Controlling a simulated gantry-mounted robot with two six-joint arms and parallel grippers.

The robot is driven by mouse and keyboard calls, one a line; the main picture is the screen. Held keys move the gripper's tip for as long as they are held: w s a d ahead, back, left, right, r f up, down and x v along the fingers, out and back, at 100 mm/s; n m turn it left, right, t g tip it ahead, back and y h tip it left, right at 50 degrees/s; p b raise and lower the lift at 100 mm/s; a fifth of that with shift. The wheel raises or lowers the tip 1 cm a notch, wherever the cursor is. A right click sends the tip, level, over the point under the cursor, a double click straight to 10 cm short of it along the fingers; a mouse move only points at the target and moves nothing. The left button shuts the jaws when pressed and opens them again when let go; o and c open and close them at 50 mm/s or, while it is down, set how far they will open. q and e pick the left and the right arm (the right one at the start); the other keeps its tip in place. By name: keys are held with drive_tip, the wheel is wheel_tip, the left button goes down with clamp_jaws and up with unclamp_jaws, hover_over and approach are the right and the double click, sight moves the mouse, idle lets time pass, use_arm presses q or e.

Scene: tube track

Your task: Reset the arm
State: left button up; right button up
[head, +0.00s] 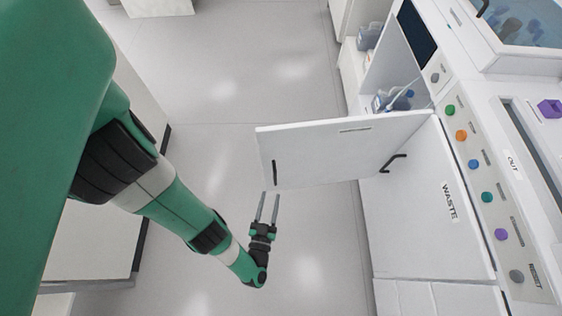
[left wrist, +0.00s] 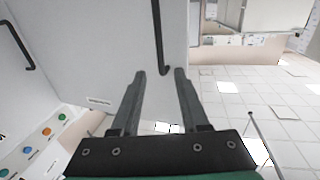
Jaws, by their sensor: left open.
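My left arm (head: 175,205), green with black and grey joints, reaches in from the left in the head view. Its gripper (head: 269,207) is open, with the two fingers apart and nothing between them. The fingers point at the lower left corner of an open white cabinet door (head: 335,150). In the left wrist view the open gripper (left wrist: 159,75) is close to the black handle (left wrist: 158,38) on the door. I cannot tell whether a finger touches it. My right gripper is not in view.
A white machine with a WASTE panel (head: 440,225) and several coloured buttons (head: 473,164) stands on the right. Bottles (head: 385,102) sit in the open bay behind the door. A pale cabinet (head: 95,240) is at left. Open grey floor (head: 215,85) lies between.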

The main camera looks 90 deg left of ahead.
use_arm(q)
drive_tip(key=shift+v, duration=1.1)
drive_tip(key=shift+r, duration=0.15)
